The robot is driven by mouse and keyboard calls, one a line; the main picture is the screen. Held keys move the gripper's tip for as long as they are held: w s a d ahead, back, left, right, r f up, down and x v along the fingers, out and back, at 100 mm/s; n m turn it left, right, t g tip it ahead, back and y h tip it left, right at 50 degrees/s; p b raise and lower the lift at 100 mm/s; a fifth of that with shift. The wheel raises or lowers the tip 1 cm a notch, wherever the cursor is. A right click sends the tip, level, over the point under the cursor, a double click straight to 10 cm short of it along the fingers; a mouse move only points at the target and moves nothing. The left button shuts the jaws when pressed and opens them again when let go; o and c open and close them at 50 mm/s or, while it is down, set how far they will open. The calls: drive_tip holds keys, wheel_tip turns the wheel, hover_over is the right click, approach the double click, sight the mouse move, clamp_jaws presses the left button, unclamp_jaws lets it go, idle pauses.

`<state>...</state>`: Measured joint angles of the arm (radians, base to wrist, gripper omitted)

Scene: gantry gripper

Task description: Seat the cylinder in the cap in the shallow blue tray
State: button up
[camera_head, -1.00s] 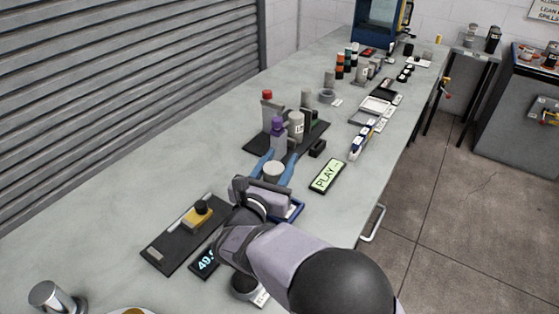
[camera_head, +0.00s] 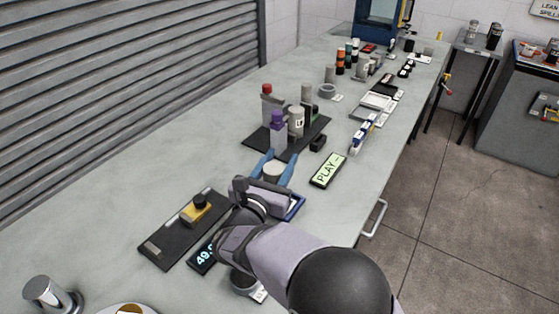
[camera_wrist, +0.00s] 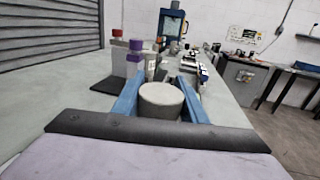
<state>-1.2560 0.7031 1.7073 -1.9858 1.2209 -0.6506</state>
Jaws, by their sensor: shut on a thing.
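My gripper (camera_head: 279,164) has blue fingers, shut on a short grey cylinder (camera_head: 273,169) with a pale flat top. In the wrist view the cylinder (camera_wrist: 161,102) stands upright between the fingers. The shallow blue tray (camera_head: 296,206) shows only as a blue edge to the right of my wrist in the head view; my gripper and arm cover the rest. I cannot make out the cap in it. From these views I cannot tell the cylinder's height above the table.
Beyond the fingers, a dark stand (camera_head: 258,139) holds a purple-topped bottle (camera_head: 278,132) and other upright pieces. A PLAY display (camera_head: 328,171) lies to the right. A black plate with a yellow block (camera_head: 196,211) lies left of my wrist. The table's left middle is bare.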

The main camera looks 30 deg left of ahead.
sight(270, 179)
drive_tip(key=o, duration=1.5)
drive_tip(key=shift+f, duration=0.15)
drive_tip(key=shift+b+v, duration=0.45)
drive_tip(key=shift+v, duration=3.25)
drive_tip(key=shift+r, duration=0.2)
